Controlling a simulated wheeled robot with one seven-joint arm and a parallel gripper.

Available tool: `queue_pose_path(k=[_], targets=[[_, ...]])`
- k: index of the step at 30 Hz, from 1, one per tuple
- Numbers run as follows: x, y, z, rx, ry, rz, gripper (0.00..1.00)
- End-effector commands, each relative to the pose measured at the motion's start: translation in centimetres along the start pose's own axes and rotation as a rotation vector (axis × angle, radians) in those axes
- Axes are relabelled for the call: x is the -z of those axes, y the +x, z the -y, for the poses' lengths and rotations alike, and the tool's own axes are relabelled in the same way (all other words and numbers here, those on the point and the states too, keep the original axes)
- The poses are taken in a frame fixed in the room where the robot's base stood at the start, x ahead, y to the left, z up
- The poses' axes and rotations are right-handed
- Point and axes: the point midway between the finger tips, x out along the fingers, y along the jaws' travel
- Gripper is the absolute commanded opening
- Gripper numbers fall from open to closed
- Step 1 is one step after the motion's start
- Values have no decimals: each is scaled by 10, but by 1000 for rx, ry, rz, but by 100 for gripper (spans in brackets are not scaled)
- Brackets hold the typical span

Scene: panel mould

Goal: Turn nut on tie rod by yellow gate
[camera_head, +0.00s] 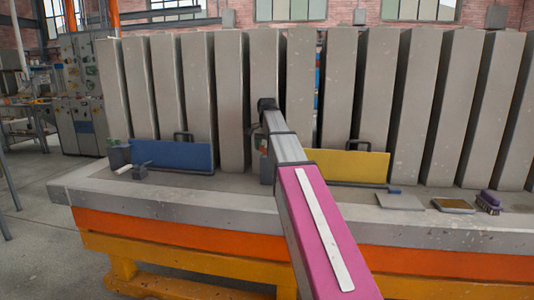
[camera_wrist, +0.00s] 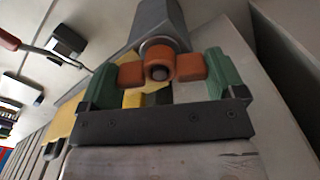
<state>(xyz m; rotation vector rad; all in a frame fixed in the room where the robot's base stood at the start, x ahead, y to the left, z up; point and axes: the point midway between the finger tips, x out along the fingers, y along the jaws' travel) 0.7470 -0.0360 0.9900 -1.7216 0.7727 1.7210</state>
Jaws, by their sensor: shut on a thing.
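An orange winged nut (camera_wrist: 132,74) sits on the end of a tie rod (camera_wrist: 160,73) in the wrist view. My gripper (camera_wrist: 161,70) has its green fingers on either side of the nut, shut on its two wings. A grey block (camera_wrist: 158,18) lies right behind the nut. In the head view my arm hides most of the gripper and the nut.
A blue gate (camera_head: 183,157) with a dark handle stands left of my arm. A flat grey plate (camera_head: 399,202), a tan-topped pad (camera_head: 453,205) and a purple brush (camera_head: 488,201) lie on the bed's right. Tall grey panels (camera_head: 420,100) stand in a row behind.

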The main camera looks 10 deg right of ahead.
Motion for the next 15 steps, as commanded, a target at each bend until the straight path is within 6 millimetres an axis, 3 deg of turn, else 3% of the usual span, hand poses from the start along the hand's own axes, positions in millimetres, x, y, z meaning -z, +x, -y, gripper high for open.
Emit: queue_pose_path(k=[10,15], targets=[[0,0,0,0,-26,0,61],[0,0,0,0,-170,1,61]])
